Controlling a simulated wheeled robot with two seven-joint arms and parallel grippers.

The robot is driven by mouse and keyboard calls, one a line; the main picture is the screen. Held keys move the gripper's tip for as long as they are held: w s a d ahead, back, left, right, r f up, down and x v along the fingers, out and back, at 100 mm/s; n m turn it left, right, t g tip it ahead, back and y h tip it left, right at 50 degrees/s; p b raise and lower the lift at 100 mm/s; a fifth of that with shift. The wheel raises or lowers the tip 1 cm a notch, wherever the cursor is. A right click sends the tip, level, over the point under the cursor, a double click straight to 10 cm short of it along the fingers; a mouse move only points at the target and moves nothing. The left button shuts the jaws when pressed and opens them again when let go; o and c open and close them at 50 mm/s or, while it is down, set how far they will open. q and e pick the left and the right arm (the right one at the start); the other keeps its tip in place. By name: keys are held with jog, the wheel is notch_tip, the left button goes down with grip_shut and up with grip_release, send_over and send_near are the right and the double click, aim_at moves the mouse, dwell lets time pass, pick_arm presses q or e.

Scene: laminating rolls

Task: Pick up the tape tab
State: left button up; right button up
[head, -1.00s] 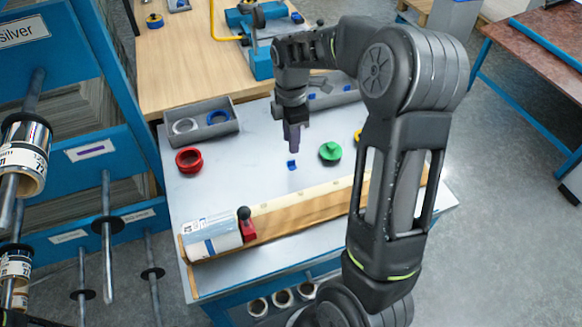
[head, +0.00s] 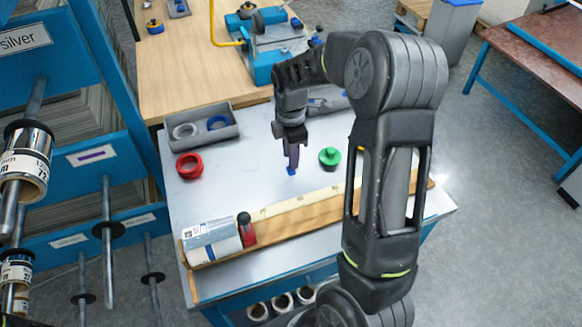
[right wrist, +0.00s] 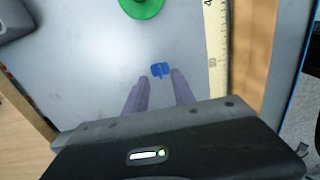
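The tape tab is a small blue piece (head: 291,171) on the grey bench top. It also shows in the right wrist view (right wrist: 160,69), just ahead of the fingertips and centred on the gap. My right gripper (head: 292,163) points down right at the tab, its fingertips close to it. In the right wrist view its two purplish fingers (right wrist: 159,77) stand apart with nothing held between them. Whether the fingers touch the tab or the bench cannot be told. My left gripper is not in view.
A green round piece (head: 329,157) sits right of the tab, a red ring (head: 189,166) to the left. Behind is a grey tray (head: 233,133) with rings. In front lie a wooden strip with a ruler (head: 310,212), a silver-white roll (head: 210,240) and a red-black tool (head: 246,230).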

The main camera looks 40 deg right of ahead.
notch_tip(320, 180, down, 4)
jog(key=shift+r, duration=0.2)
jog(key=shift+c, duration=0.3)
grip_shut()
dwell(0.3)
dwell(0.3)
